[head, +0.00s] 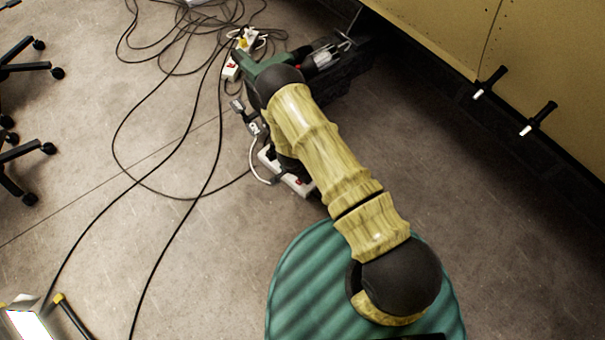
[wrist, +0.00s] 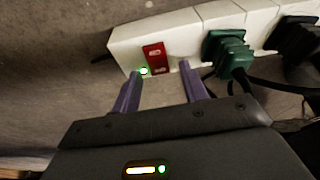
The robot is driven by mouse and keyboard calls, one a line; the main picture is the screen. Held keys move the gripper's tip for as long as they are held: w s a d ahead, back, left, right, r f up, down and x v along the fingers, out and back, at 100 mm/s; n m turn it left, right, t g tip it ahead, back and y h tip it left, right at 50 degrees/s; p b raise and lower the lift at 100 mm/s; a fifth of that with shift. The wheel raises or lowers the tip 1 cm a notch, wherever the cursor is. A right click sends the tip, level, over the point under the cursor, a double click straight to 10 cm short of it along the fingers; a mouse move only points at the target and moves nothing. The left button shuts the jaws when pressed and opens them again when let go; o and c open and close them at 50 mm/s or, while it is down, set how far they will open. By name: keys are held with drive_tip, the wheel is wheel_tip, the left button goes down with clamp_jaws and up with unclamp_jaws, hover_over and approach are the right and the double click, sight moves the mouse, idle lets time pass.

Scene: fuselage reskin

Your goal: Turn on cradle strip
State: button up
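A white power strip (wrist: 130,42) with a red rocker switch (wrist: 154,57) fills the upper part of the wrist view. A small green light (wrist: 143,71) glows at its near edge beside the switch; I cannot tell whether it belongs to the strip. My gripper (wrist: 159,71) has two purple fingers set apart, one on each side below the switch, with nothing held between them. Whether the tips touch the strip is unclear. In the head view, a white strip (head: 297,185) lies on the floor, partly covered by my arm; my fingers cannot be made out there.
Green (wrist: 229,52) and black (wrist: 297,35) plugs with cables sit in the strip right of the switch. Another strip (head: 231,69) and tangled black cables (head: 160,45) lie on the floor. Chair legs (head: 28,152) stand left; a tan panel (head: 480,45) rises at upper right.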

drive_tip(key=p+v, duration=0.9)
drive_tip(key=v, duration=0.8)
drive_tip(key=shift+r, duration=0.2)
drive_tip(key=shift+r, duration=0.1)
